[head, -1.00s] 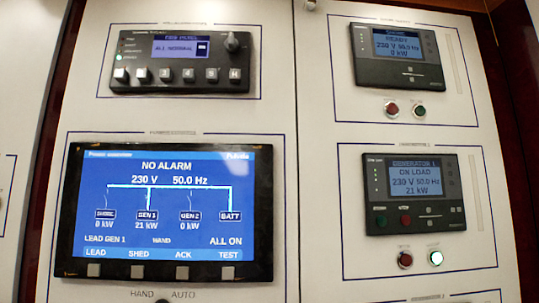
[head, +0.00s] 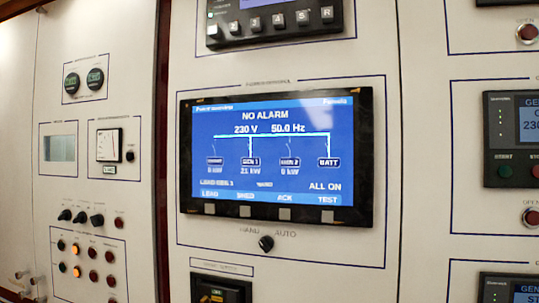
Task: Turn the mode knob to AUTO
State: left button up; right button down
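The mode knob (head: 266,243) is a small black rotary knob below the large blue screen in the head view. Its labels HAND, at its upper left, and AUTO, at its upper right, are printed above it. The knob is too small and blurred to tell which label its pointer faces. The power overview screen (head: 278,158) reads NO ALARM, 230 V, 50.0 Hz, with a blurred mode word near its lower middle. Neither of my grippers is in view.
A dark-framed breaker unit (head: 221,288) sits below the knob. A left panel holds gauges, several black knobs (head: 80,217) and lit orange buttons (head: 75,249). Generator controllers (head: 515,140) stand at the right edge. The panel face around the knob is clear.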

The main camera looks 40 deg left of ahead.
aim_at(266, 244)
jog(key=u, duration=1.2)
jog(key=k, duration=0.75)
jog(key=z, duration=0.45)
jog(key=i, duration=0.5)
